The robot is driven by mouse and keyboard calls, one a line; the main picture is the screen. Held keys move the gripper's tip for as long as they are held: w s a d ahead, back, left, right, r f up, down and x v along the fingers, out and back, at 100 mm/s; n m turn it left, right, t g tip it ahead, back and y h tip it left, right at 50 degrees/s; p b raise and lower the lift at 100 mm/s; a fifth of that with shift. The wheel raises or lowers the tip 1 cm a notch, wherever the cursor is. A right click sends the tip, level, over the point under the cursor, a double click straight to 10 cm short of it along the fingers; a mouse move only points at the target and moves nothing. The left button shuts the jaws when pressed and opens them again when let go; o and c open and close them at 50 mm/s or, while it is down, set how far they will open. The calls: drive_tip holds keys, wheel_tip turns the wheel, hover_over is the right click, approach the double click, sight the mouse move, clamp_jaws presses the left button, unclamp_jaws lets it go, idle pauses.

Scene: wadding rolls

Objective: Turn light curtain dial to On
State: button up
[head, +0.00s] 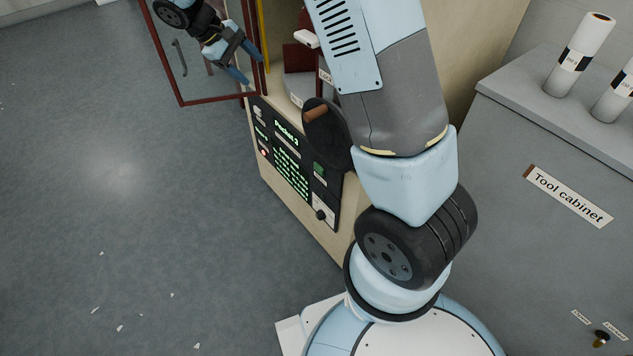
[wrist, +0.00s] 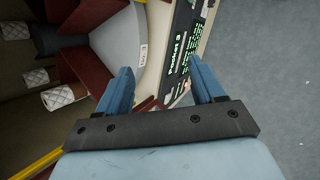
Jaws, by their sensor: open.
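A dark control panel (head: 290,160) with green text reading "Pocket 3" is on the front of the pale machine in the head view. A black dial (head: 321,214) sits on a light plate at its lower right; its label and setting are too small to read, so I cannot confirm it is the light curtain dial. My gripper (head: 254,70) is open and empty, up and left of the panel, apart from the dial. In the wrist view, the open fingers of my gripper (wrist: 162,66) have part of the panel (wrist: 182,45) beyond them; the dial cannot be made out there.
A red-framed glass door (head: 213,101) stands open beside my gripper. Quilted white rolls (wrist: 58,98) and dark red dividers show inside the machine. The grey tool cabinet (head: 530,130) at right bears white rolls (head: 580,52). The floor at left is open, with small scraps.

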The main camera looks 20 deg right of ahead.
drive_tip(key=w+a+f+n+g+h, duration=0.1)
drive_tip(key=a+f+n+h, duration=0.1)
drive_tip(key=f, duration=0.7)
drive_tip(key=w+a+f+n+h, duration=0.1)
drive_tip(key=f+h, duration=0.1)
drive_tip(key=f, duration=0.7)
drive_tip(key=n+t+h, duration=0.6)
drive_tip(key=n+t, duration=0.1)
drive_tip(key=n, duration=0.4)
approach(318, 216)
drive_tip(key=x, duration=0.9)
drive_tip(key=shift+w+d+f, duration=0.1)
drive_tip(key=shift+w+f, duration=0.05)
drive_tip(key=shift+f, duration=0.15)
drive_tip(key=shift+c, duration=0.4)
drive_tip(key=c, duration=1)
drive_tip(key=shift+o, duration=0.2)
